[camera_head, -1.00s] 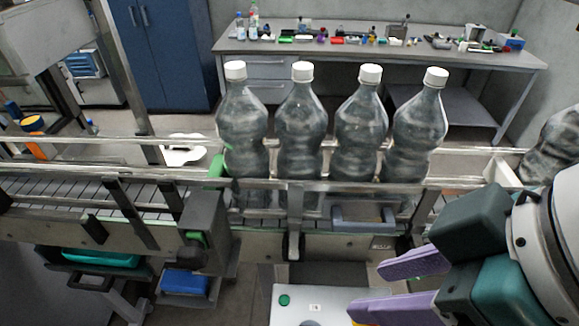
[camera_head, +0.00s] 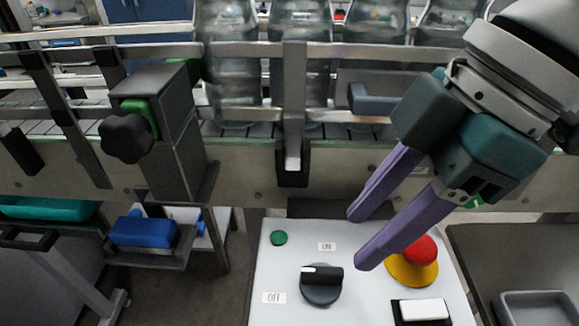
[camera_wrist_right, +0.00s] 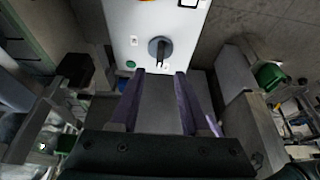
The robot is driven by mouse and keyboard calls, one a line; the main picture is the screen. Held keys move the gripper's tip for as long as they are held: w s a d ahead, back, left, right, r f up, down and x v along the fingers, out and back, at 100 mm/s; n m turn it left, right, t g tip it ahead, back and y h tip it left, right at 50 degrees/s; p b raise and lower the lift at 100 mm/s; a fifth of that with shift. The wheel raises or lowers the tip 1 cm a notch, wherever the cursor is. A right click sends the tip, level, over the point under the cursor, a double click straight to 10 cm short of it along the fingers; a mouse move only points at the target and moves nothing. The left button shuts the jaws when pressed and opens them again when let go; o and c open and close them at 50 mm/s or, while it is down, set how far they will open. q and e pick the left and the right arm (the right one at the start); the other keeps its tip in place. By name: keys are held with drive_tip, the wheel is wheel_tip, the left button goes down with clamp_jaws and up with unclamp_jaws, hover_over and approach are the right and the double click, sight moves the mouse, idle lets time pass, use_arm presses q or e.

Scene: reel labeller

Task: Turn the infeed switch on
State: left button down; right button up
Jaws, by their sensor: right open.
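The infeed switch (camera_head: 321,288) is a black rotary knob with a white mark on a pale control panel (camera_head: 300,240). Its handle lies sideways, with the white mark at the left, above the OFF label (camera_head: 274,297). My right gripper (camera_head: 358,240) is open and empty, above the panel and to the upper right of the knob. In the right wrist view the knob (camera_wrist_right: 160,48) shows just beyond the two purple fingertips (camera_wrist_right: 160,74), roughly centred between them and apart from them. My left gripper is not in view.
A red emergency button (camera_head: 420,250) on a yellow base sits right of the knob, behind my fingers. A white rocker (camera_head: 424,310) and a green button (camera_head: 279,238) are also on the panel. The conveyor rail (camera_head: 240,165) with several bottles runs behind it.

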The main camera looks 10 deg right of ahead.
sight(324, 270)
drive_tip(key=x, duration=0.7)
drive_tip(key=shift+a+f, duration=0.2)
drive_tip(key=shift+f, duration=0.15)
clamp_jaws()
